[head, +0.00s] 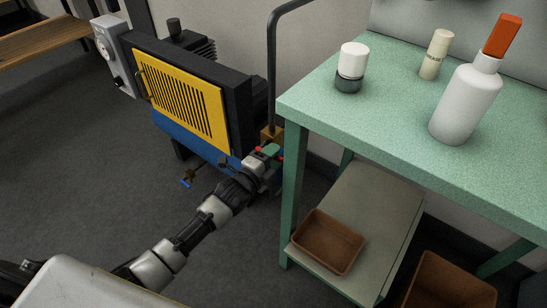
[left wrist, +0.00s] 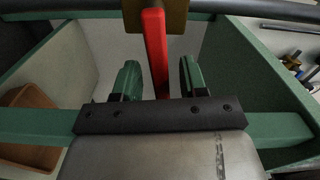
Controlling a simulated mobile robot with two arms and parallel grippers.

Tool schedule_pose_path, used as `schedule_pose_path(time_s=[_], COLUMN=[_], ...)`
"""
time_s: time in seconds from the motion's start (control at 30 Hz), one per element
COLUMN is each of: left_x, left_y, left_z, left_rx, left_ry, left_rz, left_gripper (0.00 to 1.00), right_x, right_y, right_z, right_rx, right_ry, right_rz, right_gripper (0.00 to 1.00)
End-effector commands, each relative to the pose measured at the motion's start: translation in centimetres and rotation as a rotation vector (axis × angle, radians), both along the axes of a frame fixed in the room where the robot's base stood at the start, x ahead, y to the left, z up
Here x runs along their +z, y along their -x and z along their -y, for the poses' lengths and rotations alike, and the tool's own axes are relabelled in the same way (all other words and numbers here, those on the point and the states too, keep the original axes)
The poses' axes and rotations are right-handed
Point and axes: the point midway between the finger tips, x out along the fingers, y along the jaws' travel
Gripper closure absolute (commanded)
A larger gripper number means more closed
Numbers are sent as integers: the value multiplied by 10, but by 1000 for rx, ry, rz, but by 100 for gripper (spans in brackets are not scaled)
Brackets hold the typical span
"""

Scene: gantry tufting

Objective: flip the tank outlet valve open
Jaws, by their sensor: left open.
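The tank outlet valve has a brass body (head: 271,134) at the foot of a dark pipe, beside the compressor in the head view. In the left wrist view its brass body (left wrist: 156,14) is at the top, and its red lever (left wrist: 154,45) points down toward my palm. My left gripper (head: 268,152) is at the valve, close to the workbench leg. In the left wrist view the left gripper (left wrist: 160,82) is open, with a finger on each side of the lever and a visible gap on both sides. In the head view the gripper mostly hides the lever. My right gripper is not in view.
The compressor (head: 182,95) with its yellow grille stands left of the valve. A small valve with a blue handle (head: 186,182) sits low beneath it. The green workbench (head: 390,125) is close on the right, with bottles on top and a brown bin (head: 327,240) on its shelf.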

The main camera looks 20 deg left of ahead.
Motion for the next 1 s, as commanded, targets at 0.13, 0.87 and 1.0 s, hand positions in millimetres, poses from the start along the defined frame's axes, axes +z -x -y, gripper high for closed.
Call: schedule_pose_path(time_s=[0.13, 0.87, 1.0], left_x=[0, 0, 2], left_y=[-3, -3, 0], left_z=[1, 1, 1], left_rx=[0, 0, 0], left_ry=[0, 1, 10], left_rz=[0, 0, -5], left_gripper=[57, 100, 100], right_x=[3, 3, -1], right_y=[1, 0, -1], right_z=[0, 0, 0], right_rx=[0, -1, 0], right_ry=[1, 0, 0], right_rz=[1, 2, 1], right_gripper=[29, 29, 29])
